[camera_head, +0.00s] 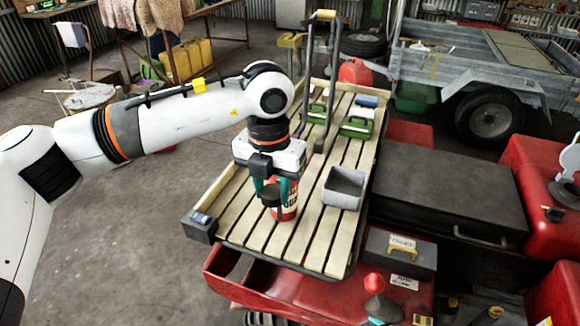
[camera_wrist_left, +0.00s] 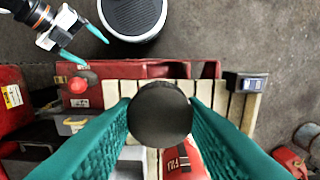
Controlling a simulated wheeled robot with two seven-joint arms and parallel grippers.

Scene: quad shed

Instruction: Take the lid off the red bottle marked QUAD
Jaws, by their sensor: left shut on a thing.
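The red bottle (camera_head: 290,208) with white lettering stands on the slatted wooden deck, its top hidden behind my left gripper. My left gripper (camera_head: 272,191) points down, with its teal fingers shut on a round black lid (camera_wrist_left: 160,112). In the head view the lid overlaps the bottle's front left side, below where its top would be, so it looks off the bottle. In the left wrist view the red bottle (camera_wrist_left: 184,160) shows beyond the lid, to its lower right. My right gripper (camera_wrist_left: 84,44) shows there at the upper left, open and empty.
A grey open bin (camera_head: 344,187) stands on the deck right of the bottle. Green cases (camera_head: 356,127) lie farther back near the upright handle (camera_head: 325,80). A blue item (camera_head: 201,218) sits at the deck's front left corner. Bare slats lie left of the bottle.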

